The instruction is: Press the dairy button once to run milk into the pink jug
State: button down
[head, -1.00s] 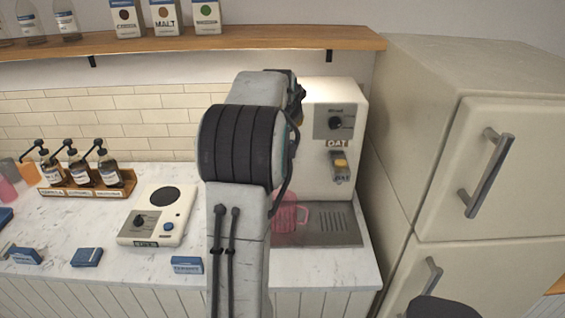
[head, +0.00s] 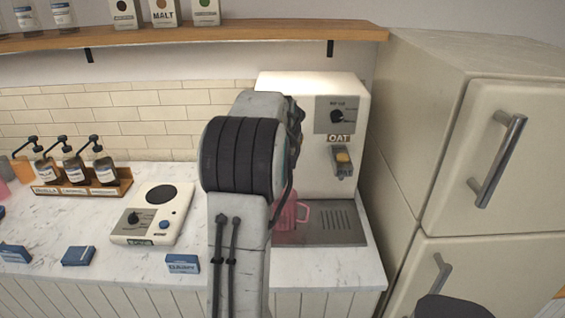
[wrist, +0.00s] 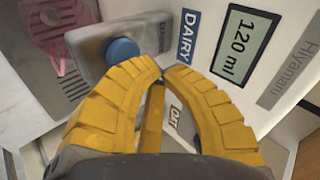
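The dairy button (wrist: 122,52) is a round blue button on a grey block, beside a blue DAIRY label (wrist: 187,36) in the wrist view. My gripper (wrist: 167,71) has yellow ribbed fingers whose tips come together, with nothing seen between them. The tips appear just to the right of the button and slightly below it in the picture; I cannot tell if they touch the block. The pink jug (wrist: 62,32) stands on the drip tray at upper left, and shows partly behind my arm in the head view (head: 287,214). My arm hides the gripper and dairy button there.
A display (wrist: 240,46) appears to read 120 ml. The fridge (head: 470,160) stands close on the right.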

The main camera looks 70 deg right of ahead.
jog(key=shift+f+b, duration=1.15)
jog(key=shift+f, duration=0.1)
dwell(2.6)
jog(key=shift+r, duration=0.2)
jog(key=shift+r+p, duration=0.7)
jog(key=shift+r, duration=0.1)
jog(key=shift+r, duration=0.1)
jog(key=shift+r+p, duration=2)
jog(key=shift+r, duration=0.45)
